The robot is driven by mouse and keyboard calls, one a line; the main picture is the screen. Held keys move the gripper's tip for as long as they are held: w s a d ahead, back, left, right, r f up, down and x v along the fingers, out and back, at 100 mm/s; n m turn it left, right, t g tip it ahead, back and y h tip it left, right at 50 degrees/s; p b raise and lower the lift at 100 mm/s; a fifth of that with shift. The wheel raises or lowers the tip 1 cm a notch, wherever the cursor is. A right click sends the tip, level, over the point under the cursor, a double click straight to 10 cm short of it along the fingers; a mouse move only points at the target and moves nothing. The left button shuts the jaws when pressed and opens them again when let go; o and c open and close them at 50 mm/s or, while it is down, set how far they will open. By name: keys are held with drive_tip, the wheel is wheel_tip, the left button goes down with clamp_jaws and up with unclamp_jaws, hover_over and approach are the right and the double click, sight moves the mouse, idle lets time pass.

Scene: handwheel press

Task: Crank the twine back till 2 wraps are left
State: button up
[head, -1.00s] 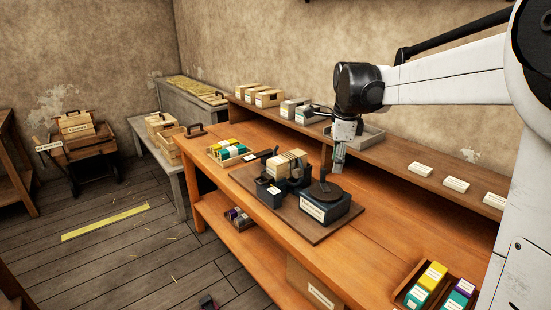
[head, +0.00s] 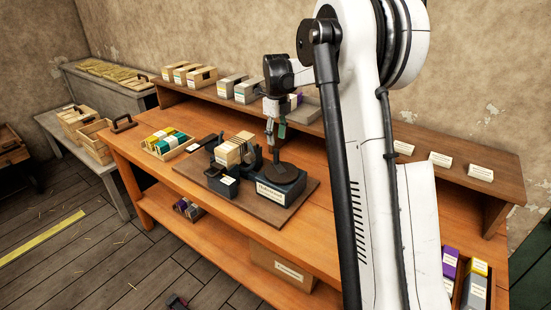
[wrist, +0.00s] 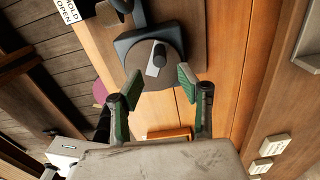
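The press stands on a brown board (head: 205,191) on the orange bench. Its dark round handwheel (head: 282,175) lies flat on top of a dark blue labelled base (head: 276,190). In the wrist view, the handwheel (wrist: 172,35) carries an upright dark knob (wrist: 159,54) and a pale strip beside it. My gripper (head: 275,133) hangs above and just behind the handwheel. In the wrist view my gripper (wrist: 158,83) is open, its green-padded fingers apart near the wheel's rim, with nothing between them. I cannot make out the twine or its wraps.
A tray of coloured boxes (head: 188,148) lies farther left. A raised shelf (head: 350,138) with boxes and labels runs behind. The bench right of the board is partly hidden by my arm.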

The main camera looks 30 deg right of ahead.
sight(276, 164)
wheel_tip(276, 164, down, 10)
drive_tip(key=shift+r, duration=0.15)
drive_tip(key=shift+c, duration=0.5)
clamp_jaws()
